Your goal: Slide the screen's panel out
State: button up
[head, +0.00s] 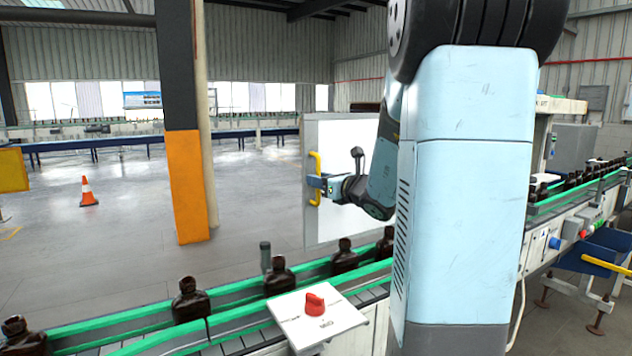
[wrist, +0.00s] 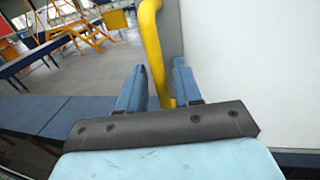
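The screen's panel (head: 345,225) is a tall pale sheet standing upright behind the conveyor in the head view. It fills the right of the wrist view (wrist: 245,75). A yellow bar handle (head: 314,165) runs vertically near its left edge. My gripper (head: 317,186) is at the handle, reaching in from the right. In the wrist view, the yellow handle (wrist: 155,55) passes between my two blue fingertips (wrist: 159,68). A small gap shows between the handle and the left finger, so my gripper looks open around the handle. My arm hides the panel's right side.
A green-railed conveyor with several amber bottles (head: 279,276) runs in front of the panel. A white box with a red knob (head: 315,304) sits at its near edge. A dark and orange post (head: 187,185) stands left of the panel, with open floor (head: 120,235) around it.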

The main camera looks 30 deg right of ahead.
jog(key=v, duration=1.3)
